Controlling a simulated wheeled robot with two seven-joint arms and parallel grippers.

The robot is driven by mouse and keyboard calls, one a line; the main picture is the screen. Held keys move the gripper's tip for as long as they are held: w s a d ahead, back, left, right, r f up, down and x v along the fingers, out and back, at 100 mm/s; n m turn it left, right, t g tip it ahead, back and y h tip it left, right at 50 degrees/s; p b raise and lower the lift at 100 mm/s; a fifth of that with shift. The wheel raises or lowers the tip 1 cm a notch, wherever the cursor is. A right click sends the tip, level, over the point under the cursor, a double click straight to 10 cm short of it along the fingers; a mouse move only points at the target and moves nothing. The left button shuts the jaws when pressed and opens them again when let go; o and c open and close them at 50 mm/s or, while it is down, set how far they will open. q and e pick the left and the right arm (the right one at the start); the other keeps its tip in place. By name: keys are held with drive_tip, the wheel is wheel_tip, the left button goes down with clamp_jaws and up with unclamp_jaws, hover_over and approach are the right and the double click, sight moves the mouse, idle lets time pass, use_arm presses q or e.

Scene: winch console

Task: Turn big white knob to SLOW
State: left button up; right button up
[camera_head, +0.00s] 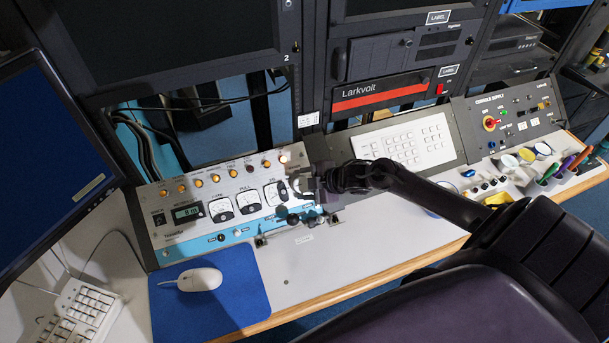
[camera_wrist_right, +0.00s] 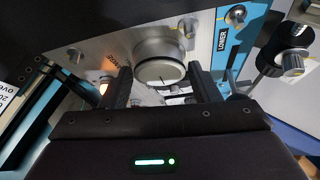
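The big white knob (camera_wrist_right: 160,60) sits on the pale panel, straight ahead of my right gripper in the right wrist view. A thin dark mark shows on its face near the lower edge. My right gripper (camera_wrist_right: 162,84) is open, one finger on each side of the knob's lower part. I cannot tell whether the fingers touch it. In the head view my right gripper (camera_head: 306,186) is at the right end of the meter panel (camera_head: 190,235) and largely hides the knob. The word SLOW is not readable in either view. My left gripper is not in view.
Dial meters (camera_head: 248,201) and a row of lit orange lamps (camera_head: 215,178) are left of the gripper. Small black-knobbed levers (camera_head: 287,216) stand just below it. In the wrist view a toggle switch (camera_wrist_right: 236,15) by the LOWER label and a dark-based knob (camera_wrist_right: 292,63) are to the right.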

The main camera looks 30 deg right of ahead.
drive_tip(key=v, duration=0.7)
drive_tip(key=shift+s+r, duration=0.25)
drive_tip(key=shift+s, duration=0.05)
drive_tip(key=shift+d, duration=0.2)
idle(0.3)
